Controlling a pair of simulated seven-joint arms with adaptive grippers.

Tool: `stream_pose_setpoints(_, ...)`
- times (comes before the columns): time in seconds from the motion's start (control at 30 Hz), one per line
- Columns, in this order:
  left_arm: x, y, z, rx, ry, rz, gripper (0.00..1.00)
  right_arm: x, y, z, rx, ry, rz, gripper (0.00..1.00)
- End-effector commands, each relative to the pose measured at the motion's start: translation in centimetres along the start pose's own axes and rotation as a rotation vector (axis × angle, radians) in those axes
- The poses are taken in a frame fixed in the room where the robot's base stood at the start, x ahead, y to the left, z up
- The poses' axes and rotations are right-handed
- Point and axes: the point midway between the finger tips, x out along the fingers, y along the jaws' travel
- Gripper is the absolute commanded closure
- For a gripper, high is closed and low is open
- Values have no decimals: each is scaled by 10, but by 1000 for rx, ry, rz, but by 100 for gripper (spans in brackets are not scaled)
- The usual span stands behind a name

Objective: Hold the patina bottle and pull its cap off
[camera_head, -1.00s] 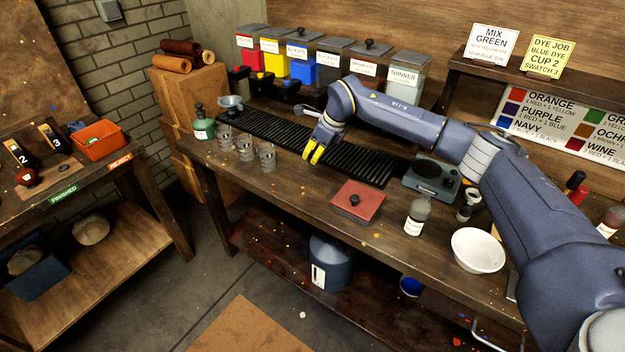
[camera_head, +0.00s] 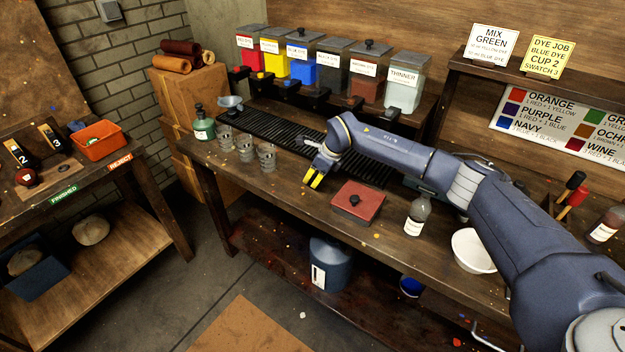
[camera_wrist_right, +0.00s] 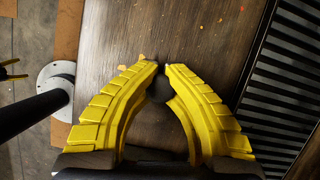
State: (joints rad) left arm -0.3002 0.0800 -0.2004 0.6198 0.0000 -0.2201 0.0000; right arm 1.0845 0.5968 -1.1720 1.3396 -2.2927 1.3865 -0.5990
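A green bottle with a pale label (camera_head: 203,125) stands at the bench's left end. I cannot read either label, so I cannot tell which is the patina bottle. My right gripper (camera_head: 317,181) is above the bench, left of the red box and apart from both bottles. In the right wrist view its yellow fingertips (camera_wrist_right: 161,66) nearly meet; a dark patch shows between the fingers, unclear. My left gripper (camera_wrist_right: 14,70) shows small at that view's left edge, fingers apart.
A red box (camera_head: 358,201) lies between my right gripper and the dark bottle. A white bowl (camera_head: 471,252) is partly behind my right arm. Several glass cups (camera_head: 246,150) stand left of the gripper. A black slatted rack (camera_head: 270,130) lies behind it.

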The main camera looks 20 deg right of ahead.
Motion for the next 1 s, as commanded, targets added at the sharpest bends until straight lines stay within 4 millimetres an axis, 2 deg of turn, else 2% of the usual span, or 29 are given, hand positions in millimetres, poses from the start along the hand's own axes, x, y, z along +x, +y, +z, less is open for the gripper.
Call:
stream_pose_setpoints(0.37, 0, 0, 0, 0, 0, 0, 29, 2, 0, -1, 0, -1, 0, 100)
stream_pose_setpoints(0.4, 0, 0, 0, 0, 0, 0, 29, 3, 0, -1, 0, -1, 0, 93)
stream_pose_setpoints(0.63, 0, 0, 0, 0, 0, 0, 29, 3, 0, -1, 0, -1, 0, 67)
stream_pose_setpoints(1.0, 0, 0, 0, 0, 1, 0, 29, -4, -1, 1, 0, -1, -1, 67)
